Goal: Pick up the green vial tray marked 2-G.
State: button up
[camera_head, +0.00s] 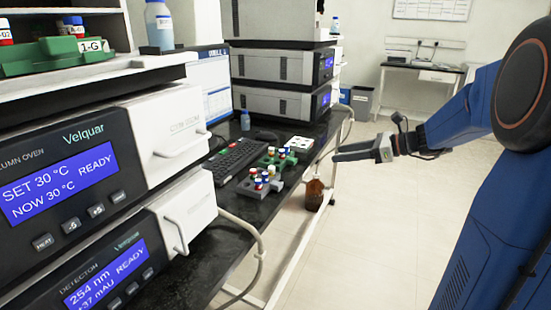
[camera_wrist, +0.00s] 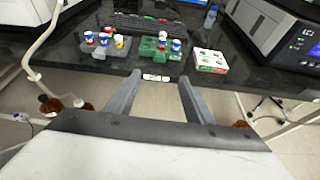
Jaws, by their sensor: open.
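A green vial tray (camera_head: 277,161) holding several vials with red, white and blue caps sits on the dark bench; no mark on it is legible. It also shows in the wrist view (camera_wrist: 151,48), at the middle of the bench's front part. Another green tray (camera_head: 55,58), labelled 1-G, stands on top of the oven stack at the upper left. My gripper (camera_head: 338,155) is open and empty, off the bench's front edge and to the right of the bench tray. In the wrist view its two fingers (camera_wrist: 160,77) point toward the bench, with the tray ahead between their lines.
A grey vial tray (camera_head: 248,187) stands left of the green one, and a white box (camera_head: 300,144) right of it. A keyboard (camera_head: 236,157) lies behind. A brown bottle (camera_head: 314,194) stands below the bench edge.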

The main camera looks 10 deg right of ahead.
aim_at(296, 160)
jog(key=x, duration=1.7)
jog(key=c, duration=1.1)
